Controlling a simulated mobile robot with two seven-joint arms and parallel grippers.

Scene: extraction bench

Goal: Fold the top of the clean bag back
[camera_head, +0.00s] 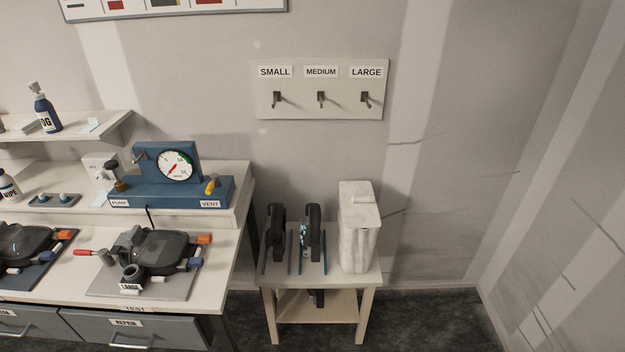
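A tall white upright container (357,232) stands at the right end of the small side table, with a flat, lid-like top that looks closed over it. It may be the clean bag, but I cannot tell for sure whether it is a bag or a bin. Nothing in view is labelled as the clean bag. Neither of my grippers is in view.
Two dark upright items (315,232) stand beside the container on the side table (268,282). The bench at left holds a blue gauge unit (150,190) and a dark device on a tray (180,288). A panel with empty hooks (320,105) hangs above. Floor at right is clear.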

